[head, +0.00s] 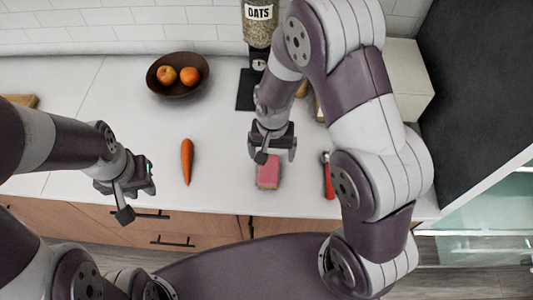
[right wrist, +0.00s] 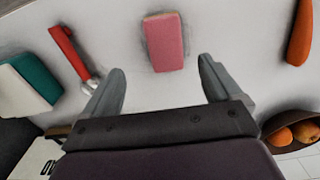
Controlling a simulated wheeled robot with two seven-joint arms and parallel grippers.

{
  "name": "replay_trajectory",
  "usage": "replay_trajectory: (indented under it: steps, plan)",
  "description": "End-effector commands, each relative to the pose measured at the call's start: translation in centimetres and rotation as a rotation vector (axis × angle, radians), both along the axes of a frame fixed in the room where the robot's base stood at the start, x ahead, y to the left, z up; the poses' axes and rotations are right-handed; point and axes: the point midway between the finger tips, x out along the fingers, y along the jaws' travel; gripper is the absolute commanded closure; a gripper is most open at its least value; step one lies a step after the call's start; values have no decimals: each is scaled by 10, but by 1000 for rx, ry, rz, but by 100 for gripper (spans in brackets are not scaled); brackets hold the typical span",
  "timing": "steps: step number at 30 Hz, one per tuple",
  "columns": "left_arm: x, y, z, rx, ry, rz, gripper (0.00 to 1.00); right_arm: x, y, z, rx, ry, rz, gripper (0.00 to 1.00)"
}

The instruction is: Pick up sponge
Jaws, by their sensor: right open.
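A pink sponge (head: 268,174) lies flat on the white counter, near its front edge. In the right wrist view the sponge (right wrist: 164,42) lies ahead of the fingertips, roughly centred between them. My right gripper (head: 273,157) is above the counter, just behind the sponge in the head view. In the right wrist view my right gripper (right wrist: 163,78) has its fingers wide apart with nothing between them. My left gripper (head: 140,190) hangs at the counter's front edge, left of the carrot; its finger gap is not clear.
A carrot (head: 187,161) lies left of the sponge, and a red-handled tool (head: 328,177) lies to its right. The counter around the sponge is clear.

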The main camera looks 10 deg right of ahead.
Motion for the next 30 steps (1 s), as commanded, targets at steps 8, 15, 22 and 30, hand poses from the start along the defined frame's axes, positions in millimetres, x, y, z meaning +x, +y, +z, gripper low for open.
replay_trajectory:
  steps: [8, 15, 22, 30]
  plan:
    - [0, 0, 7, 0, 1, 0, 70, 0, 0, -52, 0, 0, 1, 8]
    - [0, 0, 27, 0, 0, 0, 70, 8, 4, -87, -1, 3, 2, 8]
    - [0, 0, 27, 0, 0, 0, 70, 9, 4, -106, 0, -2, 2, 8]
    - [0, 0, 27, 0, 0, 0, 70, 9, 4, -106, 0, -2, 2, 61]
